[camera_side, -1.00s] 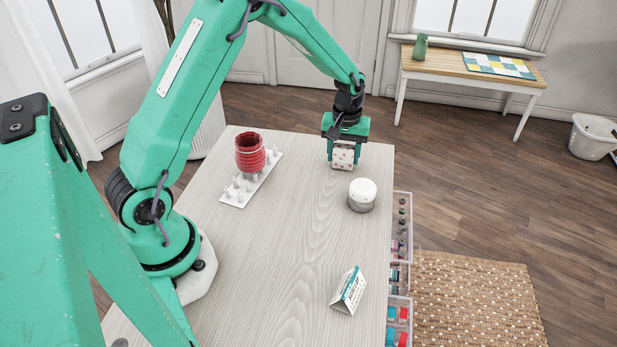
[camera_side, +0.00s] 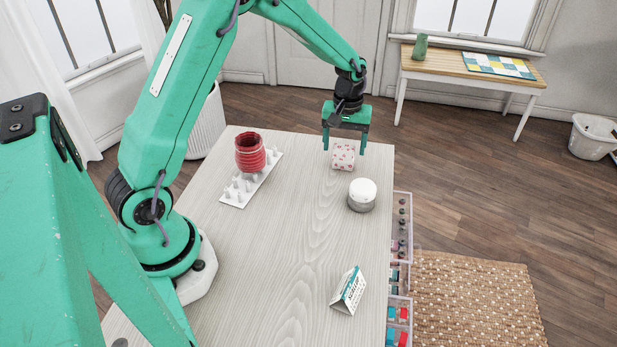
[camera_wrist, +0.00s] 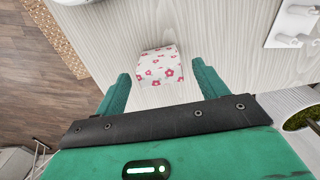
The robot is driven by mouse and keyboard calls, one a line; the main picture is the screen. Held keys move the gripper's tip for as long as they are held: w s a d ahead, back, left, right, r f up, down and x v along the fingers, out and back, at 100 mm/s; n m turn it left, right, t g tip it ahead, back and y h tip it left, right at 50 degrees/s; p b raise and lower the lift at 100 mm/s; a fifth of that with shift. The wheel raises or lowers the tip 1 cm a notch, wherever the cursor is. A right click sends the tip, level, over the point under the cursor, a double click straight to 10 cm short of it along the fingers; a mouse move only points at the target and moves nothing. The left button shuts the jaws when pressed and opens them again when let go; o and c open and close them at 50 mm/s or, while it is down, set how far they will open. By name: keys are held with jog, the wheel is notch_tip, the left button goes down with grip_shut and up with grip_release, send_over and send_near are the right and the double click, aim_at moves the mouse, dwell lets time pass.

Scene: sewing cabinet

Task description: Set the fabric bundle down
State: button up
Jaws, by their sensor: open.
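The fabric bundle (camera_side: 343,157) is a small white block with red flowers. It rests on the pale wood table near its far edge. My gripper (camera_side: 345,143) is open and empty just above and behind it, with a finger to either side. In the wrist view the bundle (camera_wrist: 160,65) lies ahead of the two spread green fingers (camera_wrist: 158,82), and no finger touches it.
A white-topped round tin (camera_side: 362,194) stands close in front of the bundle. A white peg rack (camera_side: 233,199) with a red spool (camera_side: 250,153) is to the left. A folded card (camera_side: 349,291) and clear side bins (camera_side: 402,230) are nearer. The table's middle is clear.

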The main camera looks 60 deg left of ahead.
aim_at(344, 147)
notch_tip(344, 147, up, 8)
jog(key=shift+r, duration=0.4)
dwell(0.6)
jog(key=s+d+r+m+t, duration=0.3)
jog(key=s+d+r+m, duration=0.1)
jog(key=s+r, duration=0.65)
jog(key=s+d+m+t, duration=0.2)
jog(key=s+m, duration=0.3)
jog(key=s, duration=0.9)
jog(key=shift+s+d+t, duration=0.25)
jog(key=shift+d+t, duration=0.05)
jog(key=shift+d, duration=0.2)
